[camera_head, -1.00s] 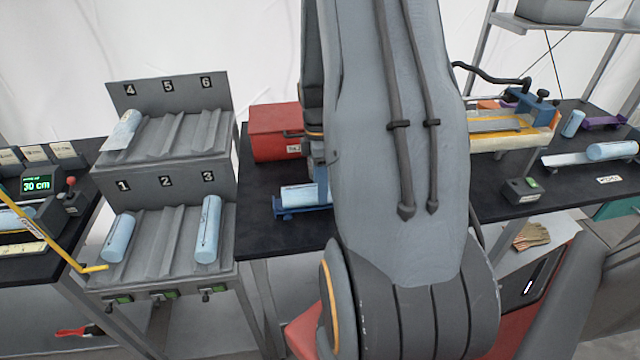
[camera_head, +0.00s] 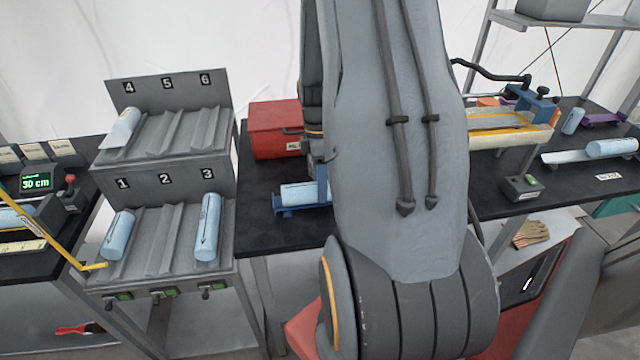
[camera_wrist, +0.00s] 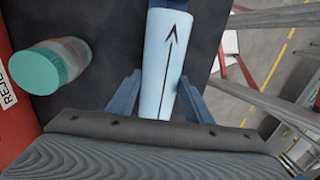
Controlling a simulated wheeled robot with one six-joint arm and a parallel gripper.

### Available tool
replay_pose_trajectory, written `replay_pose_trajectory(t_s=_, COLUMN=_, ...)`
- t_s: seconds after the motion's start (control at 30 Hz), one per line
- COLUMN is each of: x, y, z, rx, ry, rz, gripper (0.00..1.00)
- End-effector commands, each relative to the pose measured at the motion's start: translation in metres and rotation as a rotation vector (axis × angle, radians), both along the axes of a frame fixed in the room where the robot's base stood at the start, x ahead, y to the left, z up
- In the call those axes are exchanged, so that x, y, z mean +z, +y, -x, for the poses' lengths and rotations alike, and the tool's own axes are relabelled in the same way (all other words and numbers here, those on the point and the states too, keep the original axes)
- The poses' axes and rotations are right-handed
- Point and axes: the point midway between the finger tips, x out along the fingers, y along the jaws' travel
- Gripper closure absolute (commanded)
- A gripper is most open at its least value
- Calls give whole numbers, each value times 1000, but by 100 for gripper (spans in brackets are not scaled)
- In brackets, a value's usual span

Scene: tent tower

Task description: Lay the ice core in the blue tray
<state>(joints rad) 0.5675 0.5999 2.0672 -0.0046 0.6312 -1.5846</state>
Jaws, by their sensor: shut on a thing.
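The ice core (camera_head: 298,194), a pale blue cylinder with a dark arrow, lies lengthwise at the blue tray (camera_head: 279,207) on the black bench. The core's right part is hidden behind my arm. My gripper (camera_head: 321,185) points down at the core from above. In the wrist view the core (camera_wrist: 163,65) sits between my gripper's two blue fingers (camera_wrist: 158,98), which are shut on it. A bit of blue (camera_wrist: 168,4), seemingly the tray's end, shows beyond the core. Whether the core fully rests on the tray cannot be told.
A red box (camera_head: 275,130) stands behind the tray. A clear jar with a teal lid (camera_wrist: 48,70) is left in the wrist view. A numbered rack (camera_head: 165,235) holding other cores stands left. A core on a white holder (camera_head: 570,156) lies far right.

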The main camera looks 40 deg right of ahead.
Motion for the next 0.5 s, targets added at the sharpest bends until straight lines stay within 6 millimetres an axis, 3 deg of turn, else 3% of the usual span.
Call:
replay_pose_trajectory(t_s=0.33, x=-3, y=0, z=0, rx=0, ry=-1, rz=1, gripper=93)
replay_pose_trajectory(t_s=0.37, x=-3, y=0, z=0, rx=0, ry=-1, rz=1, gripper=49)
replay_pose_trajectory(t_s=0.47, x=-3, y=0, z=0, rx=0, ry=-1, rz=1, gripper=32)
replay_pose_trajectory(t_s=0.5, x=-3, y=0, z=0, rx=0, ry=-1, rz=1, gripper=32)
